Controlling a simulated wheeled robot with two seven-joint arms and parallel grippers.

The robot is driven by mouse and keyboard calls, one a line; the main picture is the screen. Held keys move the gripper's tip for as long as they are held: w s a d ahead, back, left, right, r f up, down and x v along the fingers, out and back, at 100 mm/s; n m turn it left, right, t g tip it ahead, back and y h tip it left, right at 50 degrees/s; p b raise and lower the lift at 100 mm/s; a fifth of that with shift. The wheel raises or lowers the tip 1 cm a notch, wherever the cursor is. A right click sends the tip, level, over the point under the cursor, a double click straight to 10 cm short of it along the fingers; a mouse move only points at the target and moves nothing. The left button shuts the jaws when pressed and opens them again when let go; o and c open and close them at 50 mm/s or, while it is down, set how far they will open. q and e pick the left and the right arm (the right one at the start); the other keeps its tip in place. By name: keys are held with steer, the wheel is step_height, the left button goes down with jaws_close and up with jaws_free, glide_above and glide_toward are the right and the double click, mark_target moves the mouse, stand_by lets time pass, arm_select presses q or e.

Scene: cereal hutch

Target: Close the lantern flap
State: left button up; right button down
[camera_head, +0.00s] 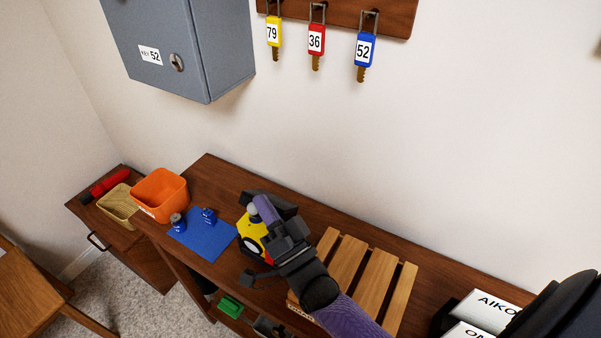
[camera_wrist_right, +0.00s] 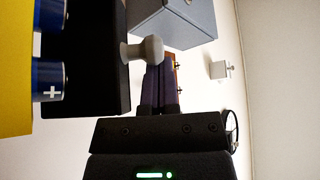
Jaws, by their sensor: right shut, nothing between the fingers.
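The yellow lantern (camera_head: 249,229) stands on the brown bench, partly hidden behind my right gripper. In the right wrist view its yellow body (camera_wrist_right: 15,70) is at the left edge, with two blue batteries (camera_wrist_right: 48,80) showing beside it. The black flap (camera_wrist_right: 95,60) stands open beside the batteries and carries a grey knob (camera_wrist_right: 145,50). My right gripper (camera_head: 264,206) is shut and empty, its purple fingers (camera_wrist_right: 160,78) close by the knob. I cannot tell whether they touch it. My left gripper is out of view.
A blue mat (camera_head: 207,241) with small blue batteries (camera_head: 208,215) lies left of the lantern, near an orange bin (camera_head: 160,193). A slatted wooden rack (camera_head: 372,281) is to the right. A grey cabinet (camera_head: 185,50) and hanging keys (camera_head: 316,40) are on the wall.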

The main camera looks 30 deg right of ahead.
mark_target(257, 231)
steer(key=shift+s+a+f+n+b, duration=0.15)
steer(key=shift+s+a+f+b, duration=0.1)
steer(key=shift+a+f, duration=0.15)
steer(key=shift+s+a+f+n+b, duration=0.2)
steer(key=shift+a+f, duration=0.1)
steer(key=shift+f, duration=0.1)
steer(key=shift+s+a+f+b, duration=0.3)
steer(key=shift+a+f, duration=0.2)
steer(key=shift+f, duration=0.2)
steer(key=shift+f, duration=0.1)
